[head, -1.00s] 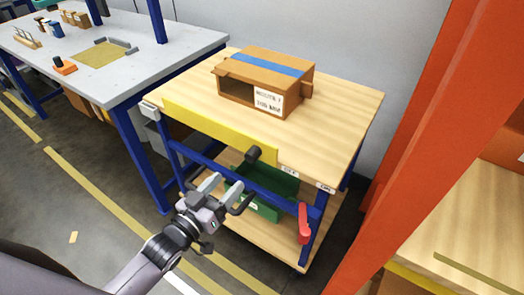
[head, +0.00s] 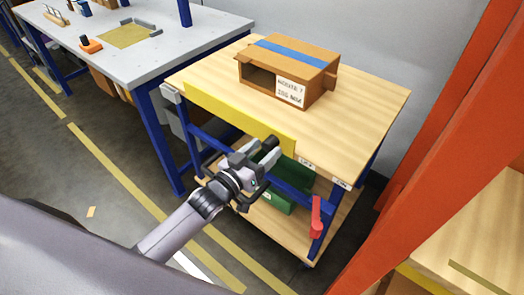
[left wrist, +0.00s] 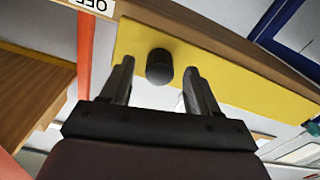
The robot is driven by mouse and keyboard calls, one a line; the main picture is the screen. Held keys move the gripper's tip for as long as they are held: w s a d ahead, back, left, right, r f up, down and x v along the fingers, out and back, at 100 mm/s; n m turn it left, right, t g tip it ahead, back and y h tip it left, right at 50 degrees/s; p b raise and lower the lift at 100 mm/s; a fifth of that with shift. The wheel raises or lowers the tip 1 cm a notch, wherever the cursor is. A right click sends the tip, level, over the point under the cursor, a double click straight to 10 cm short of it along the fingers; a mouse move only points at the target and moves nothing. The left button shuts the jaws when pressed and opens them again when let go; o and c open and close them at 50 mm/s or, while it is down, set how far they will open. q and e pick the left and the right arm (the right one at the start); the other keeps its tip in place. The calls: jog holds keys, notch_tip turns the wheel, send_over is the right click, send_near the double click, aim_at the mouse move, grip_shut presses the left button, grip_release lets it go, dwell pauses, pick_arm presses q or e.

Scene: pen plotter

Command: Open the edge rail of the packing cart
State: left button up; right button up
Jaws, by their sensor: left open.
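The packing cart (head: 360,115) has a wooden top and blue frame. Its yellow edge rail (head: 225,113) runs along the near edge, and shows in the left wrist view (left wrist: 240,82). A dark round knob (left wrist: 159,67) stands out from the rail; in the head view the knob (head: 271,142) is partly covered by my gripper. My left gripper (head: 262,160) is open. In the left wrist view, the knob appears between the fingertips of my left gripper (left wrist: 159,75), with a gap on each side. My right gripper is not in view.
An open cardboard box (head: 287,72) with blue tape stands on the cart top. A green bin (head: 270,195) sits on the lower shelf. A red handle (head: 316,217) hangs at the cart's right corner. An orange post (head: 440,130) stands to the right, and a grey workbench (head: 160,50) at left.

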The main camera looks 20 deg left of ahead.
pick_arm(q)
grip_shut()
notch_tip(320, 180, down, 6)
jog(key=b, duration=0.3)
jog(key=shift+b, duration=0.35)
grip_release()
jog(key=shift+r, duration=0.1)
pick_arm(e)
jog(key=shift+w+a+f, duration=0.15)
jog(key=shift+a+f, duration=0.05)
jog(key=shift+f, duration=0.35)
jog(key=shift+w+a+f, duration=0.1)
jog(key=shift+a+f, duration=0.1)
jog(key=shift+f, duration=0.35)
